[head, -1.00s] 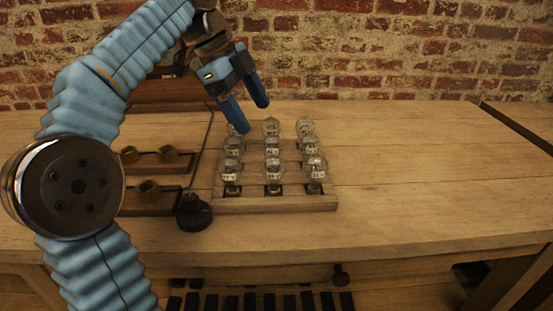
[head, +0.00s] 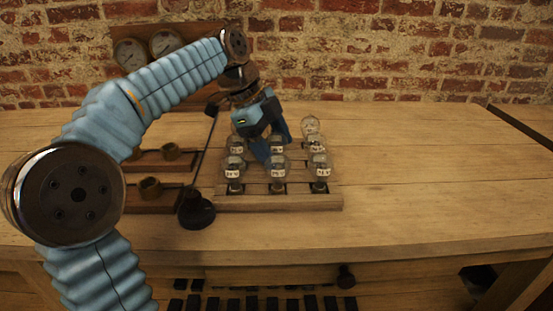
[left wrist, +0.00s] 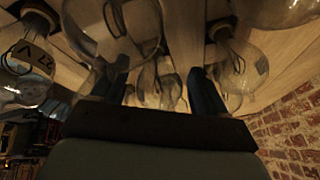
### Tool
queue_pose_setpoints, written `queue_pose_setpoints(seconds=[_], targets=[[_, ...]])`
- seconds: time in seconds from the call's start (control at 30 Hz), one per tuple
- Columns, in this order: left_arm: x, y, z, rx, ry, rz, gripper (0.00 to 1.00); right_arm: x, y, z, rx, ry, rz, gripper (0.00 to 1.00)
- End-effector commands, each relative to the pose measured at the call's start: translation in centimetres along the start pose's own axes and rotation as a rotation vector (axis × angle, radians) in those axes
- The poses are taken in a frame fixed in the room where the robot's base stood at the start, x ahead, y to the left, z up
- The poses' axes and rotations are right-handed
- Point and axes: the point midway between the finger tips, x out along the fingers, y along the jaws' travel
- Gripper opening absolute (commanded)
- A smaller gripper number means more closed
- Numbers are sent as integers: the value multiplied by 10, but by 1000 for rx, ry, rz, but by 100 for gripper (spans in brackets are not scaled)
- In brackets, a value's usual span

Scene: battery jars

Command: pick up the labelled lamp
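Several clear glass lamps stand in rows in a wooden rack (head: 300,203), among them a front right lamp (head: 320,171), a front left lamp (head: 234,169) and a back right lamp (head: 310,126). Several carry small pale labels, too small to read surely. My left gripper (head: 276,153) points down among the middle and back lamps, hiding some of them. In the left wrist view its two fingers (left wrist: 157,90) are apart, with lamp glass (left wrist: 160,88) showing between them; I cannot tell whether they touch it. My right gripper is not in view.
Lamps crowd close around my left gripper. A black round knob (head: 197,210) stands left of the rack, near wooden blocks with brass fittings (head: 150,187). Gauges (head: 165,42) are at the back left. The bench (head: 430,170) is clear on the right.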

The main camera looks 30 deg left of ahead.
Motion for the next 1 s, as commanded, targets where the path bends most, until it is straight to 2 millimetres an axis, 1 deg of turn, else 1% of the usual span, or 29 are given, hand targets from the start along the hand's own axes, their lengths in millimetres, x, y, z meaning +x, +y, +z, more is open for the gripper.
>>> queue_pose_setpoints(seconds=[0.03, 0.3, 0.37, 0.6, 0.73, 0.83, 0.9, 1.0], targets=[[0, 0, 0, 0, 0, 0, 65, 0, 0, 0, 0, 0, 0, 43], [0, 0, 0, 0, 0, 0, 23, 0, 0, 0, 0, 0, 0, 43], [0, 0, 0, 0, 0, 0, 15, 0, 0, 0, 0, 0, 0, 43], [-1, 0, 0, 0, 0, 0, 14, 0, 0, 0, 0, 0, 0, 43], [-7, -2, -3, 1, 1, 0, 14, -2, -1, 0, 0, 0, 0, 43], [-18, -4, -8, 3, 1, -2, 14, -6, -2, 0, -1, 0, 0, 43], [-30, -7, -13, 3, 1, -3, 14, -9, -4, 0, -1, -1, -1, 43], [-46, 5, -23, 4, 0, -3, 14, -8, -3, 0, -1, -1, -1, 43]])
